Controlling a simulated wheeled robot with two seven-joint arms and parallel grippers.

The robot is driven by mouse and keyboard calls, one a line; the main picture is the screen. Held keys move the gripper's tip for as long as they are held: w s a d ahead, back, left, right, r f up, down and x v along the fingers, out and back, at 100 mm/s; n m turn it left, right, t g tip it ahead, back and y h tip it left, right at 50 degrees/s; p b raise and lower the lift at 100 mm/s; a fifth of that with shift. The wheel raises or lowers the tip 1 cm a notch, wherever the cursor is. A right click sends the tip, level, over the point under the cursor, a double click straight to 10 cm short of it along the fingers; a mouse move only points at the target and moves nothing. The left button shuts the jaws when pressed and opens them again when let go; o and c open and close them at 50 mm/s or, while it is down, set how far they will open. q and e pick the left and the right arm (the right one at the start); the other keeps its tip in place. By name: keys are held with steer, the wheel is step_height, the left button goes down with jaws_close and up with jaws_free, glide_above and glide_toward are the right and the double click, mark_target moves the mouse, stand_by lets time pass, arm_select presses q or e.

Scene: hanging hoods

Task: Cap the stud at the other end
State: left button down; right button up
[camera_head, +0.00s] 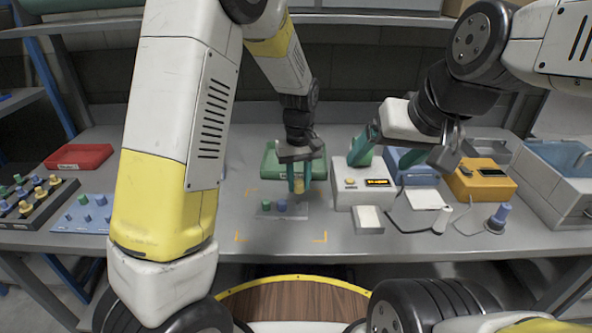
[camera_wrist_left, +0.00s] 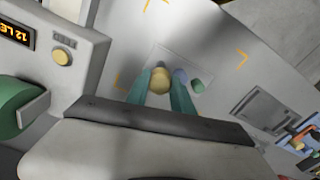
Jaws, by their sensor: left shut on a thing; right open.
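The yellow cap (camera_wrist_left: 160,81) also shows between the teal fingers in the left wrist view. My right gripper (camera_head: 390,158) is open and empty above the back right.
A grey box with a lit display (camera_head: 350,196) and a white-topped block (camera_head: 369,219) stand right of the plate. A green tray (camera_head: 275,165) lies behind. A cap rack (camera_head: 38,205), a blue board (camera_head: 75,220) and a red tray (camera_head: 78,157) are at left. An orange device (camera_head: 482,182) stands right.

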mark_target(298, 203)
arm_select(q)
steer(key=shift+a+f, duration=0.1)
steer(key=shift+f, duration=1.95)
steer(key=shift+f, duration=1.5)
steer(key=c, duration=1)
jaws_free()
steer(key=shift+c, duration=0.2)
